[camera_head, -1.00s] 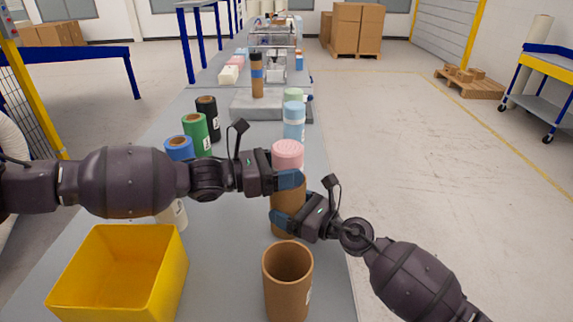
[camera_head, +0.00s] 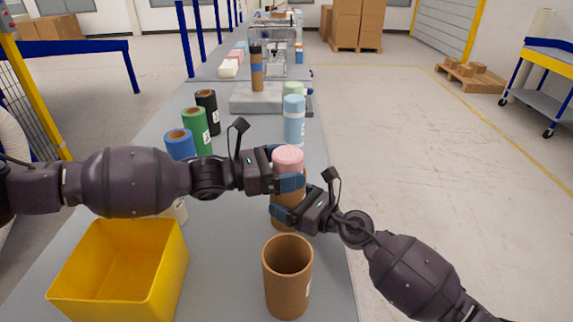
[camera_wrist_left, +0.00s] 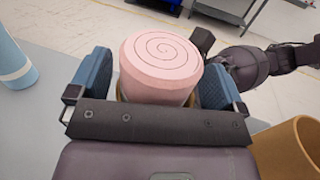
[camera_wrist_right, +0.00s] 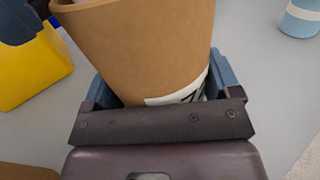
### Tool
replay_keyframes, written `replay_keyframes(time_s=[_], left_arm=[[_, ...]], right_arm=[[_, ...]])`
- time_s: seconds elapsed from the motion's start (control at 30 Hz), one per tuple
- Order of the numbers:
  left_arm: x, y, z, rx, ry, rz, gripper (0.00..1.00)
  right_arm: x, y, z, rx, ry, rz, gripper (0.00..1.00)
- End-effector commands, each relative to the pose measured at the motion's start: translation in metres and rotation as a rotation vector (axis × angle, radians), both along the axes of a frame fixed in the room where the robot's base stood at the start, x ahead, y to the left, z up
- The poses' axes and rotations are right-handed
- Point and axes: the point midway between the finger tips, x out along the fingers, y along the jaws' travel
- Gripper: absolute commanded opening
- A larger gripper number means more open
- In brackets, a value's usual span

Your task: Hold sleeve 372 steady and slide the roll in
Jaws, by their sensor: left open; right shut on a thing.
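A brown cardboard sleeve (camera_head: 282,219) stands upright on the table; it also fills the right wrist view (camera_wrist_right: 150,50), where part of a printed label shows and its number is not fully readable. My right gripper (camera_head: 282,212) is shut on the sleeve low on its body. A pink foam roll (camera_head: 288,162) with a spiral top stands upright in the sleeve's mouth, its upper part sticking out; it also shows in the left wrist view (camera_wrist_left: 161,65). My left gripper (camera_head: 290,182) is open, with its fingers on either side of the roll and clear gaps beside it.
An empty brown sleeve (camera_head: 287,285) stands at the front. A yellow bin (camera_head: 90,290) is at the front left. Blue (camera_head: 180,145), green (camera_head: 196,130) and black (camera_head: 207,112) rolls stand on the left. A light blue roll (camera_head: 294,120) stands behind the pink roll.

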Motion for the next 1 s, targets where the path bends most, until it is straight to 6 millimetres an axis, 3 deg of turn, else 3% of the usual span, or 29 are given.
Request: replay_keyframes(time_s=[0.37,1.0], left_arm=[[0.0,0.002,0.002,-0.001,-0.001,0.001,0.96],[-0.007,0.03,0.014,-0.002,-0.002,0.002,0.96]], right_arm=[[0.0,0.0,-0.001,-0.001,0.001,0.0,0.58],[0.0,0.0,-0.001,-0.001,0.001,0.0,0.58]])
